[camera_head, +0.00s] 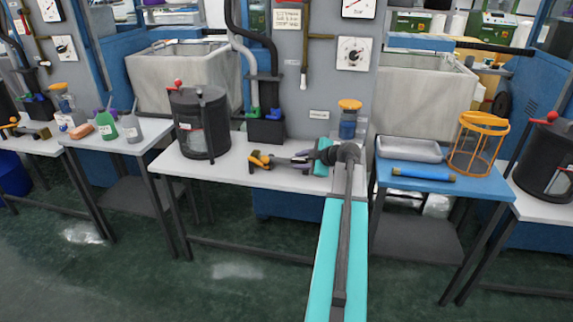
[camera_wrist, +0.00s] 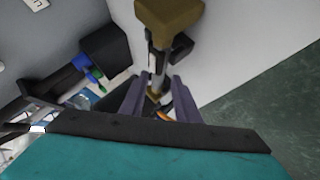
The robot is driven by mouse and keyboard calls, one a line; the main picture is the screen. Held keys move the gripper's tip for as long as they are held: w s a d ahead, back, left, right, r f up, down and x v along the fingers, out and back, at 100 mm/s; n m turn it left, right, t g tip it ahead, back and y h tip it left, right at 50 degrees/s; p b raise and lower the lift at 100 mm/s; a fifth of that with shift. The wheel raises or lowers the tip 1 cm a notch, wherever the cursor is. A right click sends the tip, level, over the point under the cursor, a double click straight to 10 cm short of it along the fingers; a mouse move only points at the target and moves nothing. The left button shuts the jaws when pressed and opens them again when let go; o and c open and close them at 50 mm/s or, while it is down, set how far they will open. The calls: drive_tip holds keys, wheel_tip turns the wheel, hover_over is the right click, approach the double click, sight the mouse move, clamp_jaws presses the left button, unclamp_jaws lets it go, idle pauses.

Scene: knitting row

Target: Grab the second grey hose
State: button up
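A grey hose (camera_head: 240,48) hangs on the grey panel behind the middle table, beside a thicker black hose (camera_head: 268,48). Its lower end has a green tip (camera_head: 253,112) and sits in a black holder (camera_head: 266,128). The wrist view shows the blue and green tips (camera_wrist: 93,74) at the left, in the dark holder. My gripper (camera_head: 288,160) is low over the middle table, right of and in front of the holder, apart from the hose. In the wrist view its two purple-grey fingers (camera_wrist: 160,88) are spread, with part of a metal fitting showing between them. Contact cannot be told.
An orange-and-black fitting (camera_head: 260,160) lies on the table left of my gripper. A black drum (camera_head: 200,123) stands further left. A jar with an orange lid (camera_head: 348,120) stands behind my arm. A blue table (camera_head: 440,184) with an orange basket is at right.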

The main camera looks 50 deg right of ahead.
sight(292, 162)
drive_tip(key=shift+x, duration=2.6)
clamp_jaws()
